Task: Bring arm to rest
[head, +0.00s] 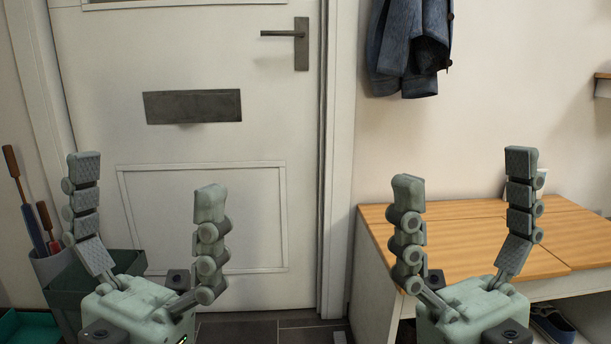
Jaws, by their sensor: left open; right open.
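My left gripper (147,172) stands at the lower left of the head view with its fingers pointing up and spread wide. It is open, with nothing between its fingers. My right gripper (464,167) stands at the lower right in the same upright pose, also open and empty. It shows in front of the wooden bench top (459,222). The arms below both grippers are out of the picture.
A white door (255,110) with a handle and letter plate fills the back. A dark green box (122,262) and an umbrella holder (50,268) are behind my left gripper. A blue jacket (407,45) hangs on the wall. Shoes (553,325) sit under the bench.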

